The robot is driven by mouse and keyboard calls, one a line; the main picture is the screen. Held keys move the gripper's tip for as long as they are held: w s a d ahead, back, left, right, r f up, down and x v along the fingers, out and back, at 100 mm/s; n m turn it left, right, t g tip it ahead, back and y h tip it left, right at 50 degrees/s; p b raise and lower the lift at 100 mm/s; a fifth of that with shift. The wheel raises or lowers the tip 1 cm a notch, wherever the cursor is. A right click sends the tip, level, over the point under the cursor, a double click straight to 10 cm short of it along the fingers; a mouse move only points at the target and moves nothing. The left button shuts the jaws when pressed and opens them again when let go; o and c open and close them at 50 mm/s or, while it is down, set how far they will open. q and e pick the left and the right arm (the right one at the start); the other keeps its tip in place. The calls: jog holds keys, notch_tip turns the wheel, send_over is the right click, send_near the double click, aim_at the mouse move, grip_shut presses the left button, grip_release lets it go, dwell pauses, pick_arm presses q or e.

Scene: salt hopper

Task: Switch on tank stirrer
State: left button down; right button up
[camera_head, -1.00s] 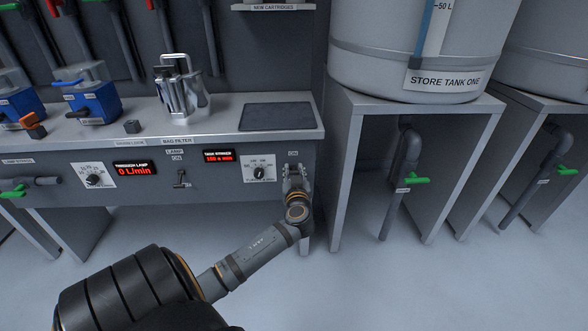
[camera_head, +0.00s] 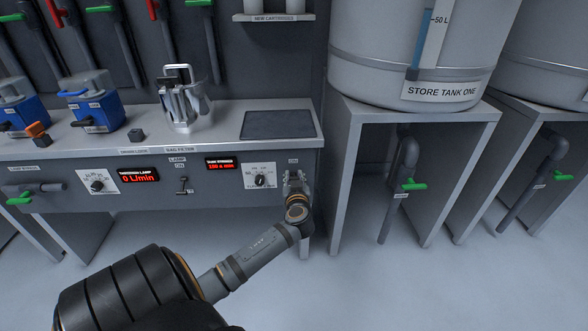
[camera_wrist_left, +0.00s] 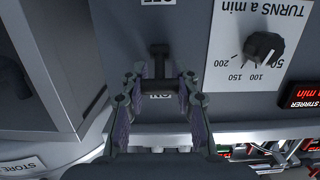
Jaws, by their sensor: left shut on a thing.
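The tank stirrer's switch (camera_wrist_left: 158,62) is a dark lever on the grey panel, with an OFF label above it and an upside-down ON label (camera_wrist_left: 158,96) below it in the left wrist view. My left gripper (camera_wrist_left: 164,82) is shut on the lever, a finger on each side. In the head view the left gripper (camera_head: 294,180) is at the panel's right end, just under the ON label (camera_head: 293,160), and hides the switch. Which way the lever is tipped is hard to tell. The turns dial (camera_head: 261,181) and red tank stirrer display (camera_head: 221,164) are left of it.
A lamp switch (camera_head: 182,186) and a through-lamp display (camera_head: 138,175) are further left on the panel. A metal bag filter (camera_head: 183,100) stands on the bench above. The stand (camera_head: 337,180) of store tank one is close on the right.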

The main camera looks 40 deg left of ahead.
dwell(0.3)
pick_arm(q)
jog(key=c, duration=1)
grip_release()
jog(key=shift+o, duration=0.2)
jog(key=v, duration=1.2)
